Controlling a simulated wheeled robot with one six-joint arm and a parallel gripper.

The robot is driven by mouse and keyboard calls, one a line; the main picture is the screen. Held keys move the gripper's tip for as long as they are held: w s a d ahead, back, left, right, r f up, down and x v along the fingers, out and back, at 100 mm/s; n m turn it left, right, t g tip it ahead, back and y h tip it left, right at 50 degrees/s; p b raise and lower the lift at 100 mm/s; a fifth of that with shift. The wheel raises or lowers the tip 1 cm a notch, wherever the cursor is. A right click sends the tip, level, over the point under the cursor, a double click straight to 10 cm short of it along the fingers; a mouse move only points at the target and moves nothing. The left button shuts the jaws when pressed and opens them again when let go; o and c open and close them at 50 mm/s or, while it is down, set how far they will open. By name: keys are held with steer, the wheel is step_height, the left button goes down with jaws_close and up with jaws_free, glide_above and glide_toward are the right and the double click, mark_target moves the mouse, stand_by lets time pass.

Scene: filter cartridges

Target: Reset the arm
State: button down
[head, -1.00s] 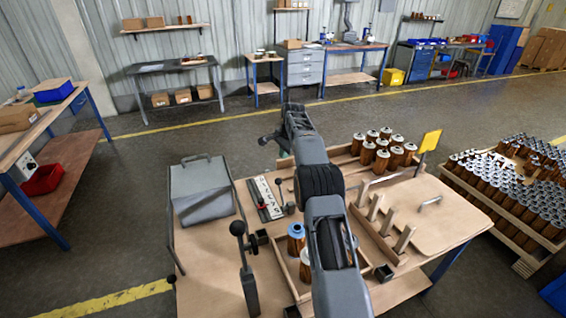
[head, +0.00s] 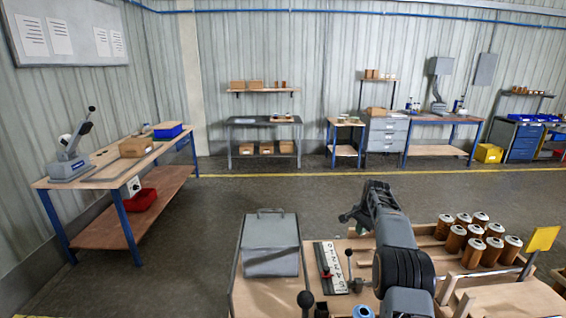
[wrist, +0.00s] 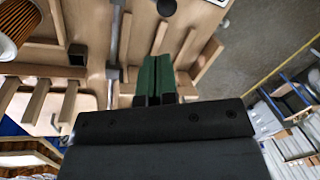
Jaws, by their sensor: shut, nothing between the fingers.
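My gripper (wrist: 155,82) shows in the wrist view with its two green fingers together and nothing held between them. It points over the wooden workbench, and I cannot tell its exact height above it. In the wrist view one orange-brown cartridge (wrist: 20,22) stands at the upper left, apart from my gripper.
A grey box (head: 270,247) and a labelled lever plate (head: 330,268) sit on the bench left of my arm. Wooden slats (wrist: 197,62) lie close beside my fingers. A yellow sign (head: 543,239) stands at the right. The floor (head: 215,215) behind the bench is clear.

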steer(key=s+a+r+n, duration=0.2)
steer(key=s+a+n, duration=0.2)
steer(key=s, duration=0.8)
steer(key=s+a+r+n+t, duration=0.1)
steer(key=s+a+r+n, duration=0.2)
steer(key=s, duration=1)
steer(key=s+a+r+n+t, duration=0.1)
steer(key=s+a+n, duration=0.4)
steer(key=s, duration=0.8)
steer(key=shift+s+a+r+h, duration=0.3)
steer(key=shift+a+r, duration=0.5)
steer(key=shift+a, duration=0.75)
